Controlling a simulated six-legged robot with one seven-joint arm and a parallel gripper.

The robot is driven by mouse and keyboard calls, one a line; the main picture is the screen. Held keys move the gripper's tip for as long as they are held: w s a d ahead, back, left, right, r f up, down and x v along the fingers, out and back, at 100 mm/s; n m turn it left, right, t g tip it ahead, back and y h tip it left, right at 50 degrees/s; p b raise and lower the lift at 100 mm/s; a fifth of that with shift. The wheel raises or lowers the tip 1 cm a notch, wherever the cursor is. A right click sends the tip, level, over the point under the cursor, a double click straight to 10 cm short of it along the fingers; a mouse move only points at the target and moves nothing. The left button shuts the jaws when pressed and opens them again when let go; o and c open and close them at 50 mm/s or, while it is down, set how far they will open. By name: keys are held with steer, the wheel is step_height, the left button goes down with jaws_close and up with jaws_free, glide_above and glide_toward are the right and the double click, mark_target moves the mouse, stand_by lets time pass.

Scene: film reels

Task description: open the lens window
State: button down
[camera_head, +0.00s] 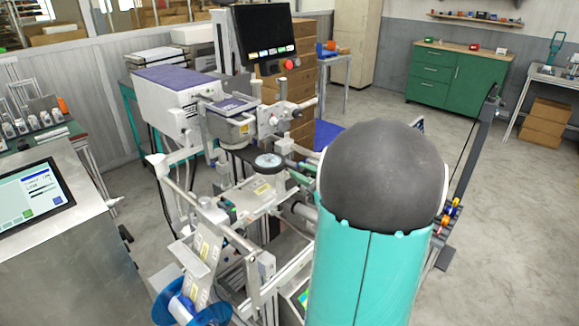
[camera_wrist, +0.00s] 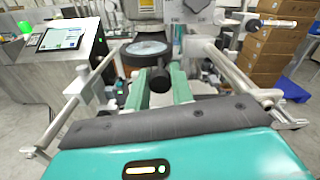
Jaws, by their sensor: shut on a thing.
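The lens window is a round pane of glass in a thick black ring (camera_wrist: 147,50), ahead of my gripper in the wrist view. In the head view it shows as a pale disc with a dark rim (camera_head: 268,161), on the machine below the white upper unit. A short black handle (camera_wrist: 159,78) sticks out from the ring towards me. My gripper (camera_wrist: 160,87) has its two teal fingers on either side of this handle and is shut on it. In the head view my large teal arm link hides most of the gripper. I cannot tell how far the window stands open.
Metal rails (camera_wrist: 232,72) flank my gripper on the machine. A monitor (camera_head: 264,32) stands above it, and a console with a screen (camera_head: 32,196) is on the left. A green cabinet (camera_head: 458,78) stands at the back. The floor (camera_head: 500,220) on the right is mostly clear.

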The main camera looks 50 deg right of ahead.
steer(key=c, duration=1.2)
jaws_free()
steer(key=s, duration=1.4)
steer(key=shift+d, duration=0.2)
